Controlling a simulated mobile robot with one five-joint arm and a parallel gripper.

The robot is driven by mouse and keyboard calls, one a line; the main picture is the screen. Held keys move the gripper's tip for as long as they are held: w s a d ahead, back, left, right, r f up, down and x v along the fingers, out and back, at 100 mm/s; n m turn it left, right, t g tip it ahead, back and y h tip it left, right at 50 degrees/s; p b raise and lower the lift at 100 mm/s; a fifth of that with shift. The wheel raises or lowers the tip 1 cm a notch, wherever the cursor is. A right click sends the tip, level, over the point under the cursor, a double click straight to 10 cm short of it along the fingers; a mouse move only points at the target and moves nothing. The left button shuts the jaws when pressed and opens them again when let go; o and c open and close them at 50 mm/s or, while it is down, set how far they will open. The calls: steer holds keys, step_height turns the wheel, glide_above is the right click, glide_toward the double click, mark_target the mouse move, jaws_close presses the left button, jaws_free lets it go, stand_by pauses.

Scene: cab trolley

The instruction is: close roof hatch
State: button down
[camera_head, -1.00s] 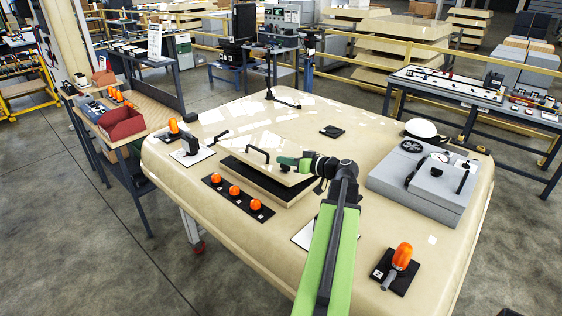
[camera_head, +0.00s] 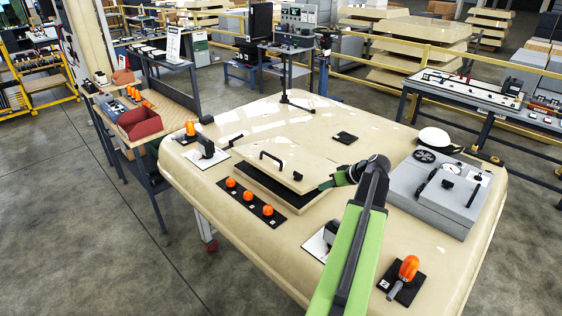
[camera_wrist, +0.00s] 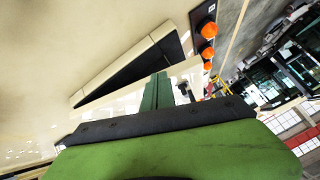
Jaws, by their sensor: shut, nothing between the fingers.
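The roof hatch (camera_head: 272,161) is a beige panel with a black handle (camera_head: 272,157) on top. It sits over a raised beige frame (camera_head: 262,190) on the cab roof. A dark gap shows between panel and frame near the right corner; in the wrist view this gap is a dark wedge (camera_wrist: 135,72), so the hatch is tilted partly open. My gripper (camera_head: 328,184) is shut and empty, with its green fingers at the right corner of the hatch. The fingers (camera_wrist: 158,92) also show in the wrist view, just beside the gap. I cannot tell whether they touch the panel.
Orange lamps (camera_head: 249,196) sit on a black strip in front of the hatch. A grey box unit (camera_head: 432,190) stands to the right, and another orange lamp (camera_head: 408,267) at the front right. The roof (camera_head: 350,113) is mostly bare behind the hatch.

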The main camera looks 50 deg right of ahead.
steer(key=w+d+r+n+g+p, duration=0.1)
steer(key=w+d+r+g+p, duration=0.1)
steer(key=w+r+g+p, duration=0.25)
step_height(320, 180, up, 12)
steer(key=n+g+p, duration=0.1)
steer(key=n+p, duration=0.2)
steer(key=p, duration=1.2)
glide_above(274, 173)
steer(key=s+d, duration=0.2)
steer(key=s, duration=0.2)
steer(key=b+x, duration=0.4)
steer(key=s+b+x, duration=0.1)
steer(key=b+x, duration=0.3)
steer(key=x, duration=0.1)
steer(key=a+b+x, duration=0.1)
steer(key=b+x, duration=0.3)
steer(key=shift+f+b, duration=0.4)
steer(key=shift+f, duration=0.2)
steer(key=shift+a+f+b, duration=0.1)
steer(key=shift+f+b, duration=0.3)
steer(key=shift+b, duration=0.05)
steer(key=shift+r, duration=0.1)
steer(key=shift+s, duration=0.1)
